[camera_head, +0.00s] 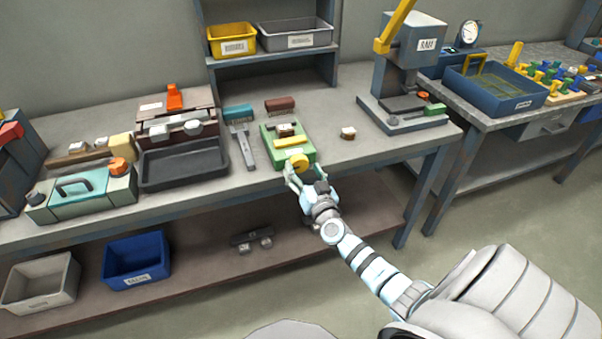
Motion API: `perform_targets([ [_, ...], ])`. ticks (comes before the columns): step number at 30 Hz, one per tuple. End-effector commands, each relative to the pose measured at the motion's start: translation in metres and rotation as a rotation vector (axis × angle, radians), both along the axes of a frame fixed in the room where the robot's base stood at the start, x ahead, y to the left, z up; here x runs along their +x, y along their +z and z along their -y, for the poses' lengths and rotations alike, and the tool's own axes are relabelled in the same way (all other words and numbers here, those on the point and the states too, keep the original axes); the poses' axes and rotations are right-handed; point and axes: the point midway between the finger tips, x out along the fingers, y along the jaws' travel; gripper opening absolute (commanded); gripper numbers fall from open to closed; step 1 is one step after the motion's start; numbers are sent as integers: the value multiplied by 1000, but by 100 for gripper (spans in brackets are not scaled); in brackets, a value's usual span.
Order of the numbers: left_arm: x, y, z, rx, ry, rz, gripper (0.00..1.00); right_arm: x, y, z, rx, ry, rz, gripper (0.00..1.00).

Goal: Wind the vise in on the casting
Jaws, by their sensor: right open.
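The green vise (278,152) stands on the workbench near its front edge. A small white and brown block, which looks like the casting (285,130), sits between its jaws; I cannot tell whether the jaws touch it. A round yellow handle or knob (298,161) is on the vise's front end. My right gripper (293,175) is open at the front of the vise, its fingers close to the yellow knob; I cannot tell whether they touch it. My left gripper is not in view.
A similar small block (348,133) lies on the bench right of the vise. A brush (241,140) and a dark tray (184,167) lie to the left. A press (404,80) stands at the right.

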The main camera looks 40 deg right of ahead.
Motion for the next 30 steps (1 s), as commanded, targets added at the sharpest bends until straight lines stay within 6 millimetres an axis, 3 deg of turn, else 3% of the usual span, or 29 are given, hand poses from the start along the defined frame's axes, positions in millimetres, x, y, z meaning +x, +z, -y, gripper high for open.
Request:
perform_targets([
  [4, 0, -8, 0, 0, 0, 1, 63, 15, -2, 5, -1, 0, 0, 65],
  [12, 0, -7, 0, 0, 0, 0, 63, 17, 0, 6, -1, 0, -1, 65],
  [21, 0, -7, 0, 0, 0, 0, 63, 17, 0, 6, 0, 1, -2, 19],
  [30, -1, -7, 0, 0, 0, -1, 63, 17, 0, 5, 22, 4, 6, 17],
])
